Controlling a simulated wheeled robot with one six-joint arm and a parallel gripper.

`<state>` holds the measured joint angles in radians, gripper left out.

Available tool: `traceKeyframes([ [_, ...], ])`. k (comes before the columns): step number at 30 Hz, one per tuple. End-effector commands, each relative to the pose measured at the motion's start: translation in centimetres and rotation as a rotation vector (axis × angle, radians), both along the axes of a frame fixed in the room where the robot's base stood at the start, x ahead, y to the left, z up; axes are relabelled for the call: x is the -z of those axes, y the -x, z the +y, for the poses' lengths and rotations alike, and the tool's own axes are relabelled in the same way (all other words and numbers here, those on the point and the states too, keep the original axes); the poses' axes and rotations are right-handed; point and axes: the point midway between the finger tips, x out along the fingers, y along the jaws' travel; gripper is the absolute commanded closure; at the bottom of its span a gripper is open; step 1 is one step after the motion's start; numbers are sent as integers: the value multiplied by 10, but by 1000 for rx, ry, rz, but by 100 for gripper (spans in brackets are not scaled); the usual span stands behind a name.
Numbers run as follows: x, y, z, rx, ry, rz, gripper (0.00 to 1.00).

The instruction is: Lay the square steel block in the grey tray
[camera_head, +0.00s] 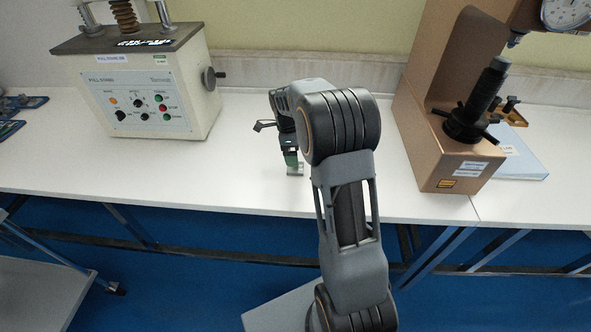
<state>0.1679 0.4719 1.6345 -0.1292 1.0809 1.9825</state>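My gripper (293,170) points down just above or at the white bench top, between the two testers. Its fingertips are small and partly hidden by my own arm, so I cannot tell whether they are apart or closed. A small pale grey piece shows at the fingertips; I cannot tell whether it is the square steel block or part of the gripper. I cannot make out a grey tray for certain in this view.
A pull-stand tester (150,95) stands on the bench (240,150) at left, a brown hardness tester (430,130) at right. The bench between the testers is mostly clear.

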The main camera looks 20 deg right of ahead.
Motion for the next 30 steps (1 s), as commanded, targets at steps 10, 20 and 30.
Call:
traceKeyframes([
  [10,25,1,-2,-1,-1,2,11],
  [20,64,1,-5,-2,-1,1,11],
  [30,68,1,-6,-2,-1,-1,12],
])
